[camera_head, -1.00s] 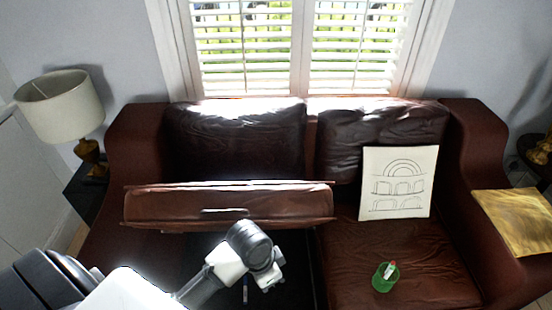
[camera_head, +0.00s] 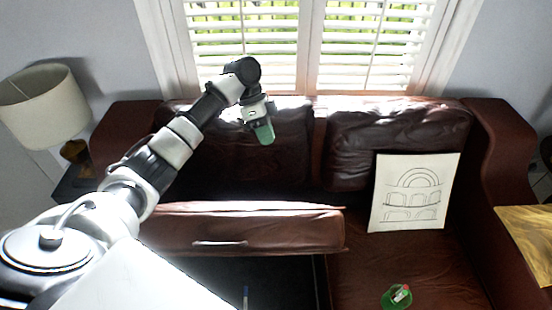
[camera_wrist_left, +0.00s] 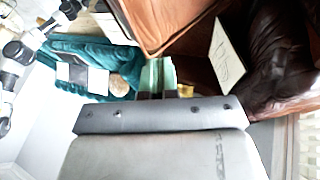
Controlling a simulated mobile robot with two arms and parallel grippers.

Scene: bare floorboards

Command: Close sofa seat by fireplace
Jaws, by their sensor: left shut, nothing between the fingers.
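The sofa's left seat (camera_head: 285,225) is a reddish-brown leather panel standing raised and tilted, with a dark open compartment (camera_head: 290,280) below it. A brown leather panel with a pale edge, likely this seat, also shows in the left wrist view (camera_wrist_left: 165,18). My left gripper (camera_head: 265,134) has green fingers, shut and empty. It is above and behind the raised seat, in front of the left back cushion (camera_head: 215,160), apart from the seat. The green fingers show in the left wrist view (camera_wrist_left: 157,76). My right gripper is out of view.
A sketch panel (camera_head: 414,195) leans on the right back cushion. A lamp (camera_head: 42,105) stands left of the sofa, and a shuttered window (camera_head: 310,45) is behind.

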